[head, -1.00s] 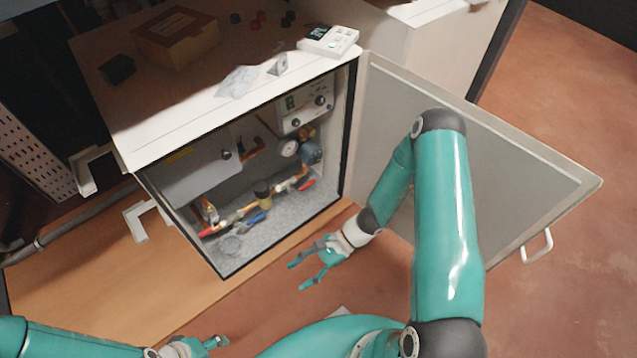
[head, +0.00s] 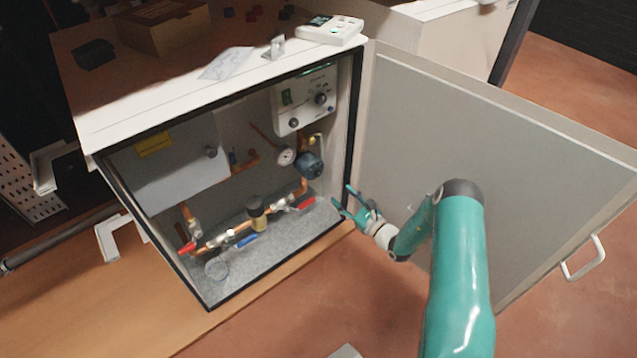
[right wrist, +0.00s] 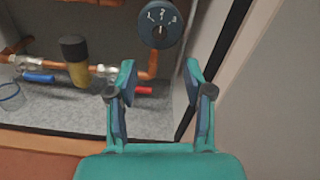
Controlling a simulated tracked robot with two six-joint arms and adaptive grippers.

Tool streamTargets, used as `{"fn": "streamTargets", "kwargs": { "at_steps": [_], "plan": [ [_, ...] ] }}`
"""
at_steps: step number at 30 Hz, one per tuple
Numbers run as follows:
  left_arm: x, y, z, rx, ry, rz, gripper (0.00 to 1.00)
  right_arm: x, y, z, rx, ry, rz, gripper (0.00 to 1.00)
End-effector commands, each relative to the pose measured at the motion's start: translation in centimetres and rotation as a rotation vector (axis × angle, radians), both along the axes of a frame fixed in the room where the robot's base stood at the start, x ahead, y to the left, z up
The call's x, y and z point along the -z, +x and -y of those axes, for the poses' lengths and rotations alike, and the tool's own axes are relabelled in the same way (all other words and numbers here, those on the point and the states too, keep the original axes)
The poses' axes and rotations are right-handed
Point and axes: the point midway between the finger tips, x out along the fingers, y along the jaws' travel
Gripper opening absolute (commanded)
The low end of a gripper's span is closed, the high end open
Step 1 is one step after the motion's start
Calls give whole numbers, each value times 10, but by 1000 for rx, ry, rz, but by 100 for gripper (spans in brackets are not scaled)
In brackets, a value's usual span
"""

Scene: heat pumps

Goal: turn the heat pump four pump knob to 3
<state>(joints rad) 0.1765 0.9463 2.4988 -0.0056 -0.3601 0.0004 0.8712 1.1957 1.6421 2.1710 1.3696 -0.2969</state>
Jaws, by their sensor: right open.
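The heat pump cabinet (head: 226,130) stands open. Inside at its right side is the dark blue round pump with its knob (head: 309,165). In the right wrist view the pump knob (right wrist: 161,22) shows at the top, with white marks 1, 2 and 3 on its face. Its setting is too small to tell. My right gripper (head: 344,198) is open and empty at the cabinet's lower right front edge, below and apart from the knob. In the right wrist view its two fingers (right wrist: 160,75) are spread below the knob. My left gripper is not in view.
A control panel (head: 304,100) sits above the pump. Copper pipes with red (head: 306,203) and blue (head: 239,242) valve handles run along the cabinet floor. A black-capped brass part (head: 257,212) stands among them.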

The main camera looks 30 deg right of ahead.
Motion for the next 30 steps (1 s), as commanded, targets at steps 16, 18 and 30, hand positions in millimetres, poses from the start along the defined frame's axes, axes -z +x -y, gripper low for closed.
{"fn": "streamTargets", "kwargs": {
  "at_steps": [16, 18, 30],
  "plan": [
    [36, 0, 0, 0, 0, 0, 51, 2, 98, -8, -2, -1, 1, 51],
    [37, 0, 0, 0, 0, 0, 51, 1, 103, -9, -2, 0, 1, 51],
    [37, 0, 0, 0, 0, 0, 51, 0, 106, -9, -3, 1, -2, 43]
  ]
}}
